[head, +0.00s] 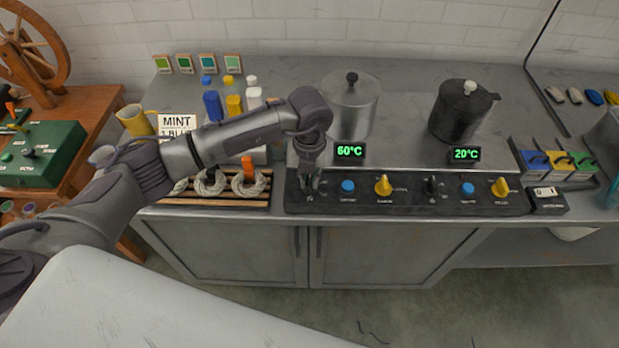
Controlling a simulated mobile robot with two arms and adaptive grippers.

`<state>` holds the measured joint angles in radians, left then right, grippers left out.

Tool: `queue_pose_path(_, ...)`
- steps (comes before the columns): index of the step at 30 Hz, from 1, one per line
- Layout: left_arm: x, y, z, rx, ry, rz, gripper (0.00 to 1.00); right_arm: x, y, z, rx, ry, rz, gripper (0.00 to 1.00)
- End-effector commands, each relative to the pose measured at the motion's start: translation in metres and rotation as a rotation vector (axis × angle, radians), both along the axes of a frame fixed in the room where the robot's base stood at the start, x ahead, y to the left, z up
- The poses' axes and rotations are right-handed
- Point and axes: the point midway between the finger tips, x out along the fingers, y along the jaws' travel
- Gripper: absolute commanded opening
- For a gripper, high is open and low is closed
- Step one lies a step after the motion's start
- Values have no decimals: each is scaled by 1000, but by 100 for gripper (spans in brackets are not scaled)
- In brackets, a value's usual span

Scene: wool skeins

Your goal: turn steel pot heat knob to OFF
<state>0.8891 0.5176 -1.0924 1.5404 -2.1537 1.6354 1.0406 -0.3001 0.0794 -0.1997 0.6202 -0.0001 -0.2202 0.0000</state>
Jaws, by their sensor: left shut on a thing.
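The steel pot (352,104) stands with its lid on, at the back of the counter, behind a green display (349,151) reading 60°C. The black control panel (400,209) runs along the counter's front edge. It carries blue buttons, yellow knobs and black knobs. My left gripper (310,184) points down at the panel's left end, in front of the steel pot. It is shut on the leftmost knob, which its fingers mostly hide, so the knob's setting cannot be read. My right gripper is not in view.
A dark pot (460,112) stands right of the steel pot, behind a 20°C display (466,154). A wooden rack with skeins (245,184) lies left of the panel. Several dye bottles (213,105) stand behind my left arm. Coloured bins (560,164) stand at the right.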

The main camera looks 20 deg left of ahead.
Motion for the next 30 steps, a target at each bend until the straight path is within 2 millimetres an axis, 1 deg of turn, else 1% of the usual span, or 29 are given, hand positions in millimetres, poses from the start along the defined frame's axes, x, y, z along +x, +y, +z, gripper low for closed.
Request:
queue_pose_path(9, 1, 0, 1, 0, -2, 102, 0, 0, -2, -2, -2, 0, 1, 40)
queue_pose_path(24, 1, 0, 1, 0, -3, 117, 0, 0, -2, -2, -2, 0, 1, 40)
queue_pose_path(25, 1, 0, 1, 0, -3, 117, 19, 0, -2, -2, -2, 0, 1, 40)
queue_pose_path(28, 1, 0, 1, 0, -3, 116, 36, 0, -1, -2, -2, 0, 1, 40)
queue_pose_path(29, 1, 0, 1, -1, -2, 116, 40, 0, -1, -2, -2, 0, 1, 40)
queue_pose_path(30, 1, 0, 1, -1, -2, 116, 40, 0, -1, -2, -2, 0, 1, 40)
